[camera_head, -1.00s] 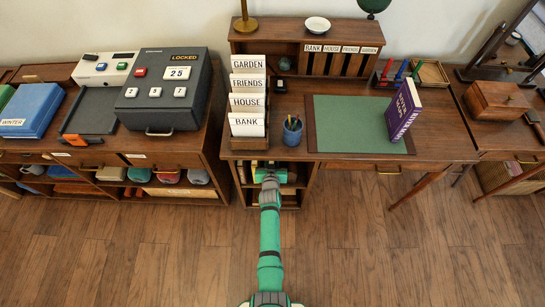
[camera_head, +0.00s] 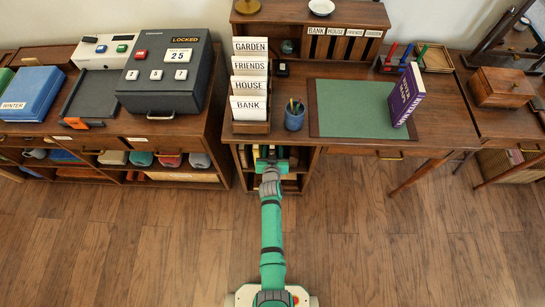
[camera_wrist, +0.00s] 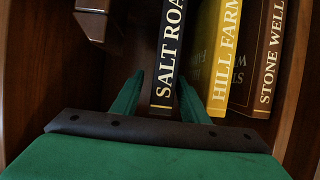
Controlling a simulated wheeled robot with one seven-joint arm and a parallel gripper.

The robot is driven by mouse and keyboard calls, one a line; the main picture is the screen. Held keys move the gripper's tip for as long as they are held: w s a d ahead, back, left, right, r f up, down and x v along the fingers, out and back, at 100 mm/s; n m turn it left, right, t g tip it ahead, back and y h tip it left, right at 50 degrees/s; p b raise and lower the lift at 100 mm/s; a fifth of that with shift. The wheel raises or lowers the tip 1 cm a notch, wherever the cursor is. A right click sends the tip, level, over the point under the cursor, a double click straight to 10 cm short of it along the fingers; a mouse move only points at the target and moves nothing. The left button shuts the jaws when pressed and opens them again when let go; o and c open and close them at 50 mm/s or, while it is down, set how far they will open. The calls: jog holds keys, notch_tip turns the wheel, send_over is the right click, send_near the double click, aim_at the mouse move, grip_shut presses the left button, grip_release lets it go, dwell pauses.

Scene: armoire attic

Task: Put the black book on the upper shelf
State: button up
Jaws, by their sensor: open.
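The black book (camera_wrist: 168,50), lettered "SALT ROA…" in white, stands upright in a wooden compartment in the wrist view. My gripper (camera_wrist: 160,80) is open, with one green finger on each side of the book's lower spine. I cannot tell whether either finger touches it. In the head view my gripper (camera_head: 271,163) reaches into the open shelves under the desk's left side and hides most of the books there. I cannot tell the upper shelf clearly from these views.
To the right of the black book stand a yellow book (camera_wrist: 223,50) and a brown book (camera_wrist: 265,60). A dark wooden block (camera_wrist: 98,28) is at upper left. The desk (camera_head: 440,135) above holds a letter rack (camera_head: 250,127), a pencil cup (camera_head: 294,118) and a purple book (camera_head: 405,95).

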jog(key=v, duration=0.7)
jog(key=shift+s+r, duration=0.15)
jog(key=shift+s, duration=0.05)
jog(key=shift+s+d+r, duration=0.1)
jog(key=shift+s, duration=0.5)
jog(key=d+f+v, duration=0.1)
jog(key=d+v, duration=0.1)
jog(key=v, duration=2.3)
jog(key=s+r+t, duration=0.1)
jog(key=s+r, duration=1.2)
jog(key=r, duration=0.4)
jog(key=shift+s+a+t, duration=0.15)
jog(key=shift+a+t, duration=0.15)
jog(key=shift+t, duration=0.1)
